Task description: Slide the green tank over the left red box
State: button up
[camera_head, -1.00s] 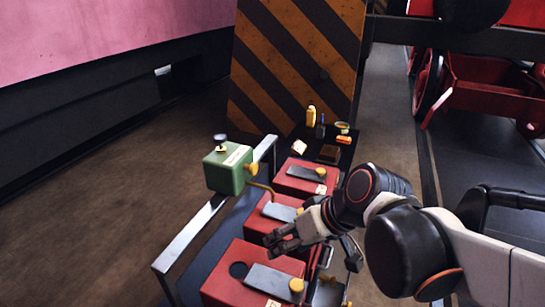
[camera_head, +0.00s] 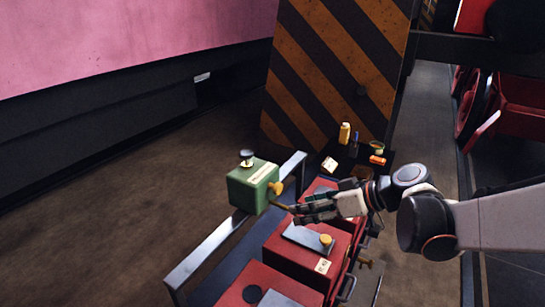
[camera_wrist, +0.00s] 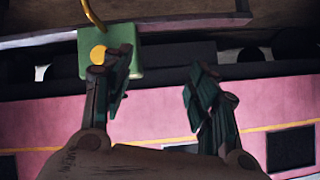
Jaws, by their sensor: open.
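The green tank (camera_head: 252,190) has a black cap on top, a pale label and a yellow knob (camera_head: 275,188) on its right side. It is at the metal rail, left of the row of red boxes; what supports it is unclear. The leftmost red box in the picture (camera_head: 233,284) is the nearest, cut by the bottom edge. A middle red box (camera_head: 285,254) lies behind it. My gripper (camera_head: 298,210) is open, just right of the tank, above the boxes. In the wrist view, my gripper (camera_wrist: 160,75) has its left finger overlapping the tank (camera_wrist: 122,40); contact is unclear.
A third red box (camera_head: 318,187) is partly hidden behind my gripper. A metal rail (camera_head: 215,247) runs along the left of the boxes. A yellow bottle (camera_head: 345,133) and small items stand at the far end, before a striped panel (camera_head: 335,70). Floor at left is clear.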

aim_at(280, 189)
jog(key=w+d+f+n+t+y, duration=0.1)
jog(key=w+d, duration=0.2)
jog(key=w, duration=0.2)
jog(key=w+d+f+n+t, duration=0.1)
jog(key=w+d+n, duration=0.1)
jog(key=w, duration=0.3)
jog(key=b+x, duration=0.4)
jog(key=x, duration=0.9)
jog(key=shift+s+a+r, duration=0.1)
jog(key=shift+a+r, duration=0.05)
jog(key=shift+a, duration=0.05)
grip_shut()
